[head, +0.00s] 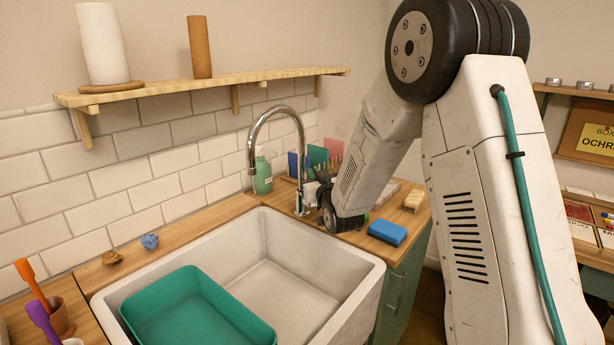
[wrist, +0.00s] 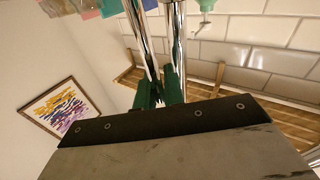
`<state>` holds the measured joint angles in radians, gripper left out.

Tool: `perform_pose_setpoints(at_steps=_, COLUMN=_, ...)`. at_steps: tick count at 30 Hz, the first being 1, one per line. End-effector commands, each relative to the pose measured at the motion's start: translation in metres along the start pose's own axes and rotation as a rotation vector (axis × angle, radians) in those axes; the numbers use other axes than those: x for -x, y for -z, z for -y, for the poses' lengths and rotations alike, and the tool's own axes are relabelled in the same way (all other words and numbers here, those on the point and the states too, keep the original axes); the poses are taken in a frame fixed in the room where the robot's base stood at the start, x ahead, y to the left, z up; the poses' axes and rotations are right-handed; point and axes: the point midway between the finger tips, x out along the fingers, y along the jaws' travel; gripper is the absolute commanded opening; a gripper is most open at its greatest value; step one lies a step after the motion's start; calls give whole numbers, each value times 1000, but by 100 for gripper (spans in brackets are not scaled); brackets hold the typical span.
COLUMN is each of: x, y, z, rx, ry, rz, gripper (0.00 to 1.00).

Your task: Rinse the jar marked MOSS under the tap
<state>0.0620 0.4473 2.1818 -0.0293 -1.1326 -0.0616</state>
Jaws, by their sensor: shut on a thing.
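The chrome tap (head: 253,140) arches over the sink (head: 345,300). My arm comes down beside the tap's base, and my gripper, mostly hidden by my wrist in the head view, is close against it. In the wrist view my gripper's green fingers (wrist: 160,88) are shut at the chrome tap (wrist: 178,45). Which part of the tap lies between them I cannot tell. No jar marked MOSS can be made out in either view.
A teal basin (head: 190,308) sits in the sink's left part; the right part is bare. A blue sponge (head: 387,232) lies on the counter right of the sink. A green soap bottle (head: 262,175) stands behind the tap. A wall shelf (head: 215,84) hangs above.

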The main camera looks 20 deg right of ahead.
Motion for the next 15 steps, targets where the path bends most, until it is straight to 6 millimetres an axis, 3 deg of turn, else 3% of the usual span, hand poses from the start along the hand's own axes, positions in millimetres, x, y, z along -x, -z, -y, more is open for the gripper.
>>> perform_pose_setpoints(at_steps=3, x=0, y=0, z=0, rx=0, ry=0, rz=0, gripper=0)
perform_pose_setpoints(at_steps=4, x=0, y=0, z=0, rx=0, ry=0, rz=0, gripper=19)
perform_pose_setpoints(at_steps=15, x=5, y=0, z=0, rx=-1, ry=-1, rz=1, gripper=19)
